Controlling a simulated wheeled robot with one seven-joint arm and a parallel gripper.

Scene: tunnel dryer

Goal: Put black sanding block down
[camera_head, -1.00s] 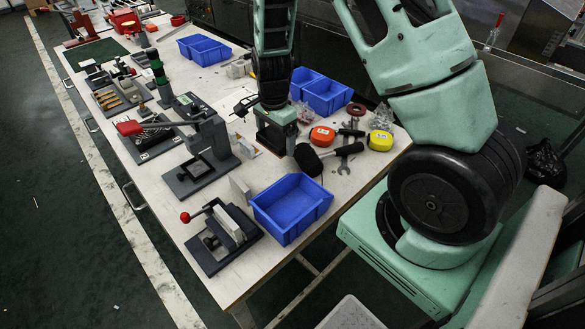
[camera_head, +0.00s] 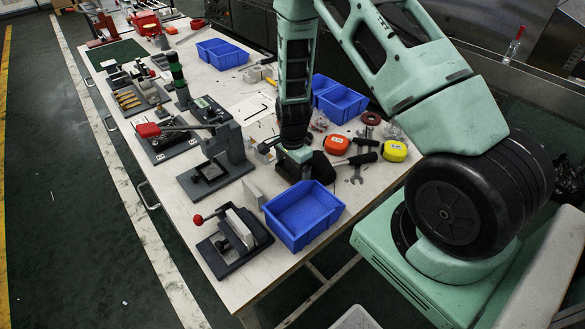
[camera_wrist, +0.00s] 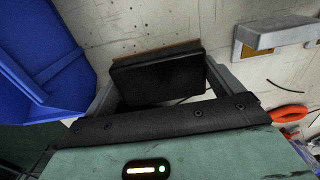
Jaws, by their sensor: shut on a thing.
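The black sanding block (camera_wrist: 158,75), with a thin brown layer along its far edge, is between the two grey fingers of my gripper (camera_wrist: 165,80) in the wrist view. My gripper is shut on it. In the head view my gripper (camera_head: 292,172) points down over the white table, just behind the front blue bin. The block is not clearly visible there. I cannot tell whether its underside touches the table.
The front blue bin (camera_head: 318,229) is close; its wall shows at left in the wrist view (camera_wrist: 42,45). A black mallet head (camera_head: 322,167), an orange tape measure (camera_head: 336,144) and a yellow one (camera_head: 395,151) lie right. A lever press (camera_head: 215,165) stands left.

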